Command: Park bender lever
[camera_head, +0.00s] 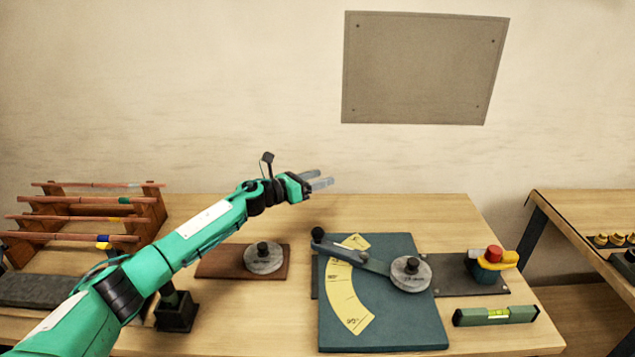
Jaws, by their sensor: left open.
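The bender stands on a blue-green plate (395,327) at the middle of the bench. It has a yellow angle scale (347,300) and a round grey disc (411,275) with a black knob. The grey bender lever (352,257) runs from the disc up and left across the plate. Its dark-knobbed end lies at the plate's upper left, near the top of the scale. My left gripper (327,181) is open and empty. In the picture it is above the lever's end, in front of the wall and apart from the lever. My right gripper is not in view.
A second grey disc (264,258) sits on a brown board left of the plate. A red-and-yellow topped device (491,260) and a green level (496,315) are at right. A wooden rack (150,215) with copper tubes stands at left. Bench space behind the plate is clear.

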